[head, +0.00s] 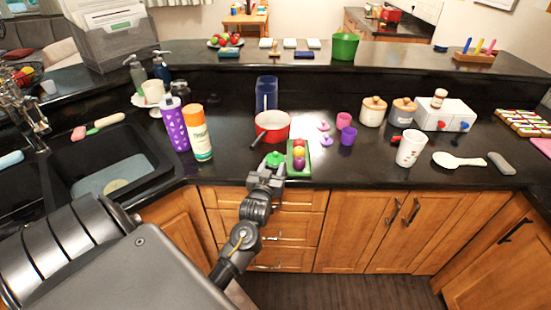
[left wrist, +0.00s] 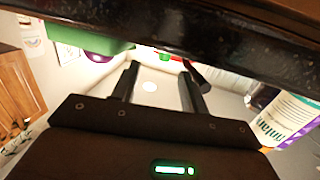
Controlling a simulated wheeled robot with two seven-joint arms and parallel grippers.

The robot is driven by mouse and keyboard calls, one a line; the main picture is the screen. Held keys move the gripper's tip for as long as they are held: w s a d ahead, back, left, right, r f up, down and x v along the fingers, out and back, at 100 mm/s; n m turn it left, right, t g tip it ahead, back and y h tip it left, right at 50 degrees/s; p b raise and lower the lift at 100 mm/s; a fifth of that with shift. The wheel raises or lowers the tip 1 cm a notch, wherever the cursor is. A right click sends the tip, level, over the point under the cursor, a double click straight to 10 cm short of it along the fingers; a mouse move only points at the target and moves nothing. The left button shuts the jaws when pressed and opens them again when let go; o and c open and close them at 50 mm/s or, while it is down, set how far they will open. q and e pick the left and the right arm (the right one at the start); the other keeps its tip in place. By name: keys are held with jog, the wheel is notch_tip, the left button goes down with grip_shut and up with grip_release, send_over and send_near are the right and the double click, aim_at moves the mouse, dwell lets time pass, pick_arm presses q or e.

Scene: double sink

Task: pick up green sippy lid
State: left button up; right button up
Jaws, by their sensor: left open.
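The green sippy lid (head: 274,158) lies near the front edge of the black counter in the head view, between the red pan and the green tray. My left gripper (head: 268,170) is at the counter's front edge, just in front of the lid, and partly overlaps it in view. In the left wrist view my left gripper (left wrist: 157,80) has its two fingers apart, with nothing held between them. My right gripper is not in view.
A red pan (head: 272,126) stands behind the lid. A green tray with colored balls (head: 299,170) is close on its right. An orange and white bottle (head: 197,134) and a purple bottle (head: 174,126) stand left. Counter toward the white cup (head: 410,149) is mostly clear.

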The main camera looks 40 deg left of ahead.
aim_at(275, 155)
pick_arm(q)
jog(key=p+x, duration=0.1)
jog(key=x, duration=0.3)
jog(key=shift+w+a+r+p, duration=0.2)
jog(key=shift+w+p, duration=0.15)
jog(key=shift+p, duration=0.05)
jog(key=shift+w+a, duration=0.15)
jog(key=shift+s+a, duration=0.25)
jog(key=shift+a, duration=0.05)
jog(key=shift+c, duration=0.2)
jog(key=shift+w+d, duration=0.1)
jog(key=c, duration=0.7)
grip_shut()
jog(key=shift+d, duration=0.1)
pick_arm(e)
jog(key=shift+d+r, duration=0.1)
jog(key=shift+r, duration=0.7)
